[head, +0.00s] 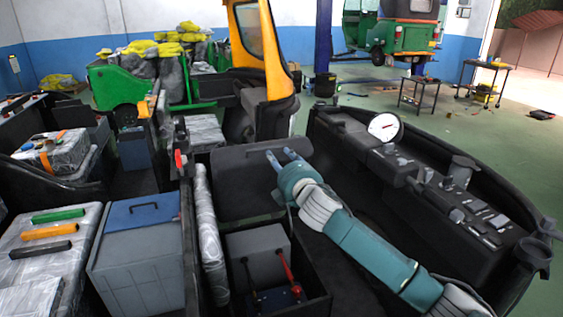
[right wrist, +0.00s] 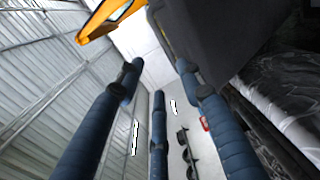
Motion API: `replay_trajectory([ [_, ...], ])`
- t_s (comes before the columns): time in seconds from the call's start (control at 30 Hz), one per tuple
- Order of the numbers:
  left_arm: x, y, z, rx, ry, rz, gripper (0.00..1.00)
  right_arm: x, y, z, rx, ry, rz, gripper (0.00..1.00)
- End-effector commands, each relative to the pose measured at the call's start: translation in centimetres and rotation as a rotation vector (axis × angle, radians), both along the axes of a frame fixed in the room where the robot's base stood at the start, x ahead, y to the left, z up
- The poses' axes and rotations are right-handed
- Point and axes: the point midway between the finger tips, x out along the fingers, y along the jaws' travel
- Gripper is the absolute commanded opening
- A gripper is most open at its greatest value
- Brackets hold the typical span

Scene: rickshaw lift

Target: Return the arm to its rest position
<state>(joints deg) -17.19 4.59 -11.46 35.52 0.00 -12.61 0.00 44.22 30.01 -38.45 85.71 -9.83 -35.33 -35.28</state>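My right arm, teal with white joints, comes in from the lower right of the head view. My right gripper (head: 279,156) is at its far end, beside the upper edge of a dark panel (head: 235,186). In the right wrist view the blue fingers of my right gripper (right wrist: 158,85) stand well apart, with nothing between them. My left arm and left gripper do not show in either view.
A black dashboard (head: 430,215) with a white round gauge (head: 384,127) lies right of my arm. Below are an open box (head: 262,265) with a red-handled tool and a grey toolbox (head: 135,255). A yellow rickshaw frame (head: 262,50) stands behind.

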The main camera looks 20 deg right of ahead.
Motion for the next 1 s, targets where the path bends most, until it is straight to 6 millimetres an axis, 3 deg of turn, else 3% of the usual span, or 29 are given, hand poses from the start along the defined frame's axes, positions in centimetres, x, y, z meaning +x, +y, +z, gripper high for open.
replay_trajectory([
  [0.17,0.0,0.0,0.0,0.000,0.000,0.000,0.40,-1.1,-0.1,0.1,0.000,0.000,-0.001,0.37],
  [0.47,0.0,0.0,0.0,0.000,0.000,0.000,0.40,-1.2,-0.1,0.1,0.000,0.000,0.000,0.37],
  [0.57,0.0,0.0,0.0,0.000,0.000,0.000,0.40,-1.2,-0.2,-0.8,0.009,0.013,-0.004,0.37],
  [0.67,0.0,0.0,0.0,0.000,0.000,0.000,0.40,-1.3,-0.6,-4.3,0.052,0.063,-0.016,0.37],
  [0.73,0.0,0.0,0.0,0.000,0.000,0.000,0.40,-1.5,-1.1,-8.4,0.102,0.120,-0.032,0.37],
  [0.87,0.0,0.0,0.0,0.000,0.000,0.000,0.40,-3.3,-2.2,-18.0,0.224,0.252,-0.080,0.37],
  [1.0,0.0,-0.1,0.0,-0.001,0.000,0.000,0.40,-6.8,-3.2,-28.2,0.352,0.389,-0.147,0.37],
])
